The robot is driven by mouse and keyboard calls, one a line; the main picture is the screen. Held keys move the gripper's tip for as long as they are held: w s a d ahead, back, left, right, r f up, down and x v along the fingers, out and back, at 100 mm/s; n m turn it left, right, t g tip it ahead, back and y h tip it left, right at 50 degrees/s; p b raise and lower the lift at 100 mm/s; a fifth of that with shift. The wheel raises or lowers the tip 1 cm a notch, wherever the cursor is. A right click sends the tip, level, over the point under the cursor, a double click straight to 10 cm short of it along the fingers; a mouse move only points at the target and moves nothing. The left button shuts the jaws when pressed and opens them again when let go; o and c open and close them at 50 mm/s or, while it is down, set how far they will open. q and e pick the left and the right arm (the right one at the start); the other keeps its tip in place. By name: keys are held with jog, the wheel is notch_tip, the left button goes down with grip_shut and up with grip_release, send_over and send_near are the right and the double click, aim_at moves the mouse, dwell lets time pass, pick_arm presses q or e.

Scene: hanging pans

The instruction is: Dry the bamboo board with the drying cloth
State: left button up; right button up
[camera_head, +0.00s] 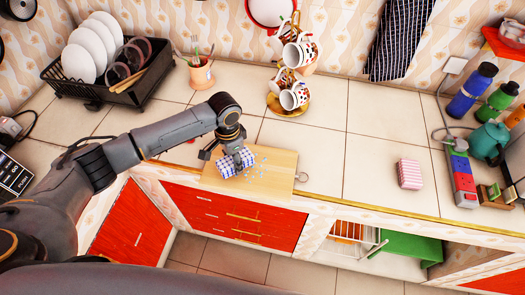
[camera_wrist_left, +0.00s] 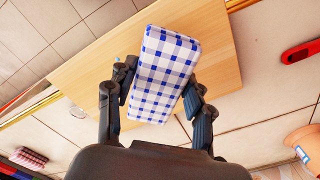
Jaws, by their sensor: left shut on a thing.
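The bamboo board (camera_head: 279,160) lies flat on the tiled counter near its front edge. Pale blue-white spots, like water drops, show on it to the right of the cloth. My left gripper (camera_head: 229,157) is over the board and shut on the blue-and-white checked drying cloth (camera_head: 236,163), a folded block. In the left wrist view the cloth (camera_wrist_left: 163,75) sits between the two fingers (camera_wrist_left: 157,90), with the board (camera_wrist_left: 217,70) behind it. I cannot tell whether the cloth touches the board. My right gripper is not in view.
A cup tree with mugs (camera_head: 294,97) stands behind the board, and a utensil pot (camera_head: 200,73) and dish rack (camera_head: 100,92) stand back left. A red-striped block (camera_head: 409,174) lies to the right. Bottles (camera_head: 472,90) and a teapot (camera_head: 488,142) stand far right. The counter between is clear.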

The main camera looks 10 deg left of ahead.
pick_arm(q)
notch_tip(320, 180, up, 2)
jog(key=shift+p, duration=0.7)
jog(key=shift+a+r+p, duration=0.1)
jog(key=shift+r+p, duration=0.2)
jog(key=shift+p, duration=0.05)
jog(key=shift+w+a+r, duration=0.1)
jog(key=shift+r, duration=0.45)
jog(key=shift+r+p, duration=0.3)
jog(key=shift+p, duration=0.05)
jog(key=shift+s+r, duration=0.15)
jog(key=shift+s, duration=0.05)
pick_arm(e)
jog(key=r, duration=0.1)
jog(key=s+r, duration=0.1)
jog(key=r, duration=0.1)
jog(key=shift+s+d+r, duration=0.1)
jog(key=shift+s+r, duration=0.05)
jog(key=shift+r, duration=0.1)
pick_arm(q)
jog(key=shift+w, duration=0.15)
